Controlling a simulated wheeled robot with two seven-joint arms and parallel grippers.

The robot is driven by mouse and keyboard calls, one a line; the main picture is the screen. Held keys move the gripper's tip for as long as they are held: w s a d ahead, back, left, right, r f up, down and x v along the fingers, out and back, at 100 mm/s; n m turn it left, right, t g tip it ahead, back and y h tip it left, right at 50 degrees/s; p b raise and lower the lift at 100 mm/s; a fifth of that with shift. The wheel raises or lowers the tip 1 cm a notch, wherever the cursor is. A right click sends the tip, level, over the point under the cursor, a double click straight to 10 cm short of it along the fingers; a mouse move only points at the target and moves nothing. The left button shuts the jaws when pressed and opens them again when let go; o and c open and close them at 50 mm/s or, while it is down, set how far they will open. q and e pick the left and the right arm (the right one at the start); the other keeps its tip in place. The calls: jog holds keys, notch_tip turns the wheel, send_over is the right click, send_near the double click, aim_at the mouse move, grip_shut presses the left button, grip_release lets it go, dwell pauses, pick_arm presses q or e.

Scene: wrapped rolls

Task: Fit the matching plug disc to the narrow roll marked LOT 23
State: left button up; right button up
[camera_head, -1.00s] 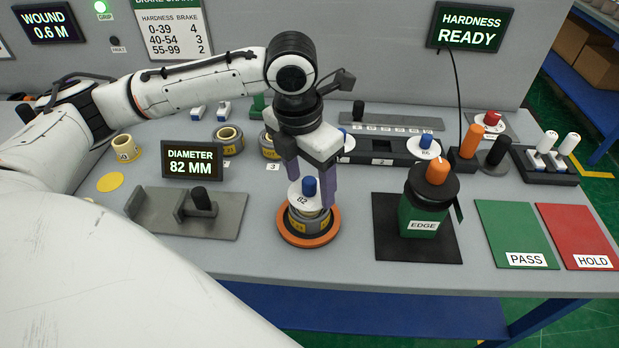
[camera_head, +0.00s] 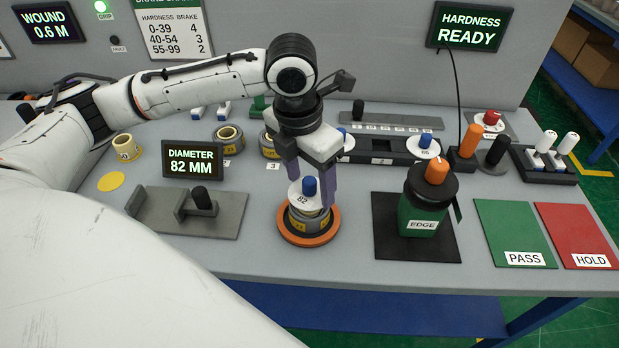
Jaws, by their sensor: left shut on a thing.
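My left gripper (camera_head: 311,190) points down at the orange round stand (camera_head: 309,238) and is shut on a white plug disc (camera_head: 303,197) marked 82 with a blue knob. The disc sits on or just over the top of a grey and yellow roll (camera_head: 309,217) on the stand; I cannot tell whether it is fully seated. The roll's lot label is too small to read surely. The diameter display (camera_head: 193,160) reads 82 MM. Another white disc (camera_head: 425,148) marked 66 with a blue knob stands in the black rack (camera_head: 383,159). My right gripper is not in view.
A grey slide fixture (camera_head: 190,211) lies left of the stand, and a green EDGE device (camera_head: 424,216) stands to the right. Green PASS (camera_head: 514,229) and red HOLD (camera_head: 577,230) pads lie at the right. More rolls (camera_head: 229,138) stand behind.

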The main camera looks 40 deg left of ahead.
aim_at(304, 184)
pick_arm(q)
jog(key=shift+f, duration=1.4)
jog(key=o, duration=1.1)
jog(key=shift+o, duration=0.2)
jog(key=r, duration=0.3)
jog(key=s+r, duration=0.1)
jog(key=r, duration=0.6)
jog(key=shift+s+a+r, duration=0.1)
jog(key=shift+s, duration=0.05)
